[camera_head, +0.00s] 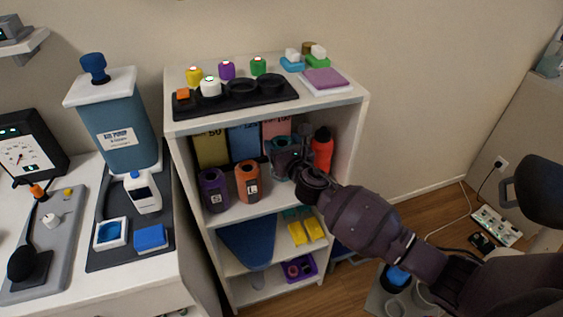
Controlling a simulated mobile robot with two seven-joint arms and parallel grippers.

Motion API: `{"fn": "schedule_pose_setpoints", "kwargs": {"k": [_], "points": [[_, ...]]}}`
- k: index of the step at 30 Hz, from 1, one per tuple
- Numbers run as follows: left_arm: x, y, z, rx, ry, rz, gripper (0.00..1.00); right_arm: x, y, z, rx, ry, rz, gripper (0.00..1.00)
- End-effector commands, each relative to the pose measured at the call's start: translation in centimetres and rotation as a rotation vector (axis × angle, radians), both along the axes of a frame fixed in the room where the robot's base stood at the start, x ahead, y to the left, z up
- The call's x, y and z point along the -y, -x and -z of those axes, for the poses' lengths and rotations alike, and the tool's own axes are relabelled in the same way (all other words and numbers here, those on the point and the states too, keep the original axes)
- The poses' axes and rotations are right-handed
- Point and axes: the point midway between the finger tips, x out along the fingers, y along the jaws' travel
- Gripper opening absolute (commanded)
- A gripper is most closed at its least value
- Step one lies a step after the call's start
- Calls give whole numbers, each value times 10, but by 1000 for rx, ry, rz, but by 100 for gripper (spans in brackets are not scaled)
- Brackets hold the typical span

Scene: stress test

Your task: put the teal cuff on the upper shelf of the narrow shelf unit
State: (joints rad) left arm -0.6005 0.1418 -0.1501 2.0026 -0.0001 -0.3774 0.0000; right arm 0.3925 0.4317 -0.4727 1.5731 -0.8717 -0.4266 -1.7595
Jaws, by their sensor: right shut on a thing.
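The narrow shelf unit (351,135) stands in the middle of the view, with its shelves open toward me. My right arm comes in from the lower right, and its gripper (296,160) is in the upper compartment. It is shut on the teal cuff (280,153), which is partly hidden by the fingers. The teal cuff is right of an orange cuff (248,183) and a purple cuff (213,190), which stand on the upper shelf (237,212). I cannot tell whether the teal cuff touches the shelf. My left gripper is not in view.
A red bottle (322,150) stands close right of the gripper. Upright binders (211,150) line the compartment's back. Yellow boxes (306,231) and a purple bin (300,269) are lower down. The unit's top carries a black tray (237,99) with several small jars.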

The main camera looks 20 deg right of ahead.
Motion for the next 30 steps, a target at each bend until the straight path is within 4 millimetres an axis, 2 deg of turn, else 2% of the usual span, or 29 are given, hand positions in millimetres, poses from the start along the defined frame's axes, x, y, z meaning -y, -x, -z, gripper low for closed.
{"fn": "schedule_pose_setpoints", "kwargs": {"k": [1, 8, 16, 25, 30], "points": [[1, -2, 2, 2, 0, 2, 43, 0, 1, 11, -6, -1, 1, 31], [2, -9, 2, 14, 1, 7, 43, 0, 1, 21, -4, 0, 0, 31], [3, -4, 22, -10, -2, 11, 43, 0, 2, 65, -11, -1, 1, 31], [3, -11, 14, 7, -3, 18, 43, 0, -3, 60, -1, 0, 0, 30], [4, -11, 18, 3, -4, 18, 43, 0, -3, 65, -3, 1, 0, 30]]}}
